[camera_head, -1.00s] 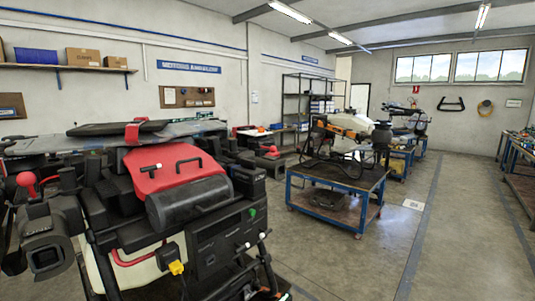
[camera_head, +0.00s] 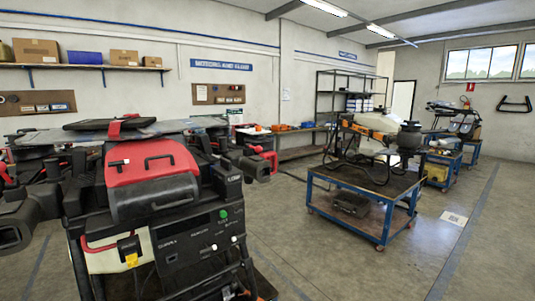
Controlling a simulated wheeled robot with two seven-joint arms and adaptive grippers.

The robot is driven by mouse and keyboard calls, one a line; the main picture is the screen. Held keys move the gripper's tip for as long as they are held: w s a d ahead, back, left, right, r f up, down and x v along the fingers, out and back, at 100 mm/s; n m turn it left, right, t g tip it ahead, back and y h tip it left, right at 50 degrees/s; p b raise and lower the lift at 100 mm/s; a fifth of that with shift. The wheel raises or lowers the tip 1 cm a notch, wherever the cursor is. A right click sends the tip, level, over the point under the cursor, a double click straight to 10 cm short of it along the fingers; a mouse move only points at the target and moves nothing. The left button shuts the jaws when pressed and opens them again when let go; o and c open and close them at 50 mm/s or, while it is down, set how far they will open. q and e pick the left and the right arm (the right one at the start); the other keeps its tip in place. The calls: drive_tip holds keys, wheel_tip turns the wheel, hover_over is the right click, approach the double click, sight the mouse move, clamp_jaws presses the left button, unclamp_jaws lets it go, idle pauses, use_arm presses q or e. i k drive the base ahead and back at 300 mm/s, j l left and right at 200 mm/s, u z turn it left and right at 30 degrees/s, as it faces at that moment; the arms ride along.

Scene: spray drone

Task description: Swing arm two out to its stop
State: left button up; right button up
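The spray drone stands close in the left half of the head view, with a red hood (camera_head: 153,163) and a dark front panel (camera_head: 198,240). A flat grey and black top (camera_head: 120,130) lies above the hood. A black tube-like part with an open end (camera_head: 18,222) juts out at the left edge, and a similar dark part with red fittings (camera_head: 258,164) shows on the right side. I cannot tell which part is arm two, or how far it is swung. Neither of my grippers shows.
A blue-framed cart (camera_head: 368,205) with equipment on it stands to the right on the grey floor. A wall shelf (camera_head: 85,67) with boxes is at the back left. The floor (camera_head: 345,265) between drone and cart is open.

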sight(242, 139)
drive_tip(key=l+u, duration=0.15)
drive_tip(key=l, duration=0.45)
drive_tip(key=l+u, duration=0.15)
drive_tip(key=l, duration=0.45)
drive_tip(key=k+l+u, duration=0.15)
drive_tip(key=l, duration=0.45)
drive_tip(key=l+u, duration=0.15)
drive_tip(key=l, duration=0.45)
drive_tip(key=i+l+z, duration=0.55)
drive_tip(key=i+z, duration=0.55)
drive_tip(key=i, duration=0.75)
drive_tip(key=i+l+u, duration=0.1)
drive_tip(key=i+u, duration=0.2)
drive_tip(key=i, duration=0.2)
drive_tip(key=i+l+u, duration=0.3)
drive_tip(key=i, duration=0.2)
drive_tip(key=i+l+u, duration=0.2)
drive_tip(key=i+u, duration=0.25)
drive_tip(key=i+l+u, duration=0.25)
drive_tip(key=u, duration=0.15)
drive_tip(key=l, duration=0.1)
